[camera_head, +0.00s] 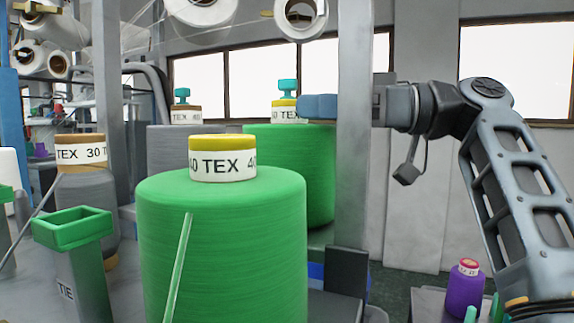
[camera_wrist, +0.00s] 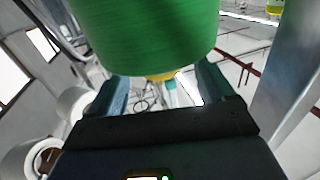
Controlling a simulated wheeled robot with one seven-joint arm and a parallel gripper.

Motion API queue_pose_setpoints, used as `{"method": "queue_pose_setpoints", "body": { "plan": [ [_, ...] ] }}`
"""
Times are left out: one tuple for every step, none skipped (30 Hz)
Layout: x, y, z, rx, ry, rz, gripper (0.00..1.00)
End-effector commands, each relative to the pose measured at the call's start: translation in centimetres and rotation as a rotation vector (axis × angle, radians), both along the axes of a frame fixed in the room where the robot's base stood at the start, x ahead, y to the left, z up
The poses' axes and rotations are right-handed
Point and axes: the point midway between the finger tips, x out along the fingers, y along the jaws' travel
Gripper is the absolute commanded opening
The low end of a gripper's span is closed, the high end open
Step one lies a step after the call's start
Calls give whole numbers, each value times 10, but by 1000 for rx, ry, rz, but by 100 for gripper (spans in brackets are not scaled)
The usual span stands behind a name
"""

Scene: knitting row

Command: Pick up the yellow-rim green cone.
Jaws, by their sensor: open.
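Two green cones with yellow rims and white TEX labels show in the head view. The near green cone (camera_head: 222,240) stands large in the foreground. The far green cone (camera_head: 290,165) stands behind it, partly hidden by a grey post, with a teal piece (camera_head: 288,87) above its rim. My gripper (camera_head: 318,106) is open at the right of the far cone's labelled top, its wrist crossing behind the post. In the wrist view a green cone (camera_wrist: 150,35) fills the upper middle, its yellow rim (camera_wrist: 161,77) low between the spread fingers. I cannot tell whether they touch it.
The grey post (camera_head: 354,150) stands right of the cones. A grey cone with a brown rim (camera_head: 80,140) is at the left, behind a green-topped holder (camera_head: 75,228). A purple cone (camera_head: 465,290) sits lower right. White spools (camera_head: 300,15) hang above.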

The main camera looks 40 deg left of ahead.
Motion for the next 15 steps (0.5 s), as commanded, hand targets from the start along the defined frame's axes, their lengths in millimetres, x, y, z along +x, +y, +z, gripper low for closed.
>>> {"method": "queue_pose_setpoints", "body": {
  "plan": [
    [-5,7,2,-1,0,2,82],
    [-7,12,1,-1,0,3,82],
    [-10,17,1,-2,1,3,82],
    [-11,20,1,-1,2,2,82],
    [-13,22,1,-1,2,1,82],
    [-14,24,0,-1,2,0,82],
    [-14,25,0,-1,2,0,82],
    [-14,25,0,-1,2,0,82],
    [-14,26,-1,-1,2,-1,82],
    [-14,25,-1,-1,2,-1,82],
    [-14,25,-1,-1,2,-1,82],
    [-14,25,-1,-1,2,-1,82],
    [-14,25,-1,-1,2,0,81],
    [-14,25,-1,-1,2,0,78],
    [-14,25,-1,0,1,0,74]
  ]
}}
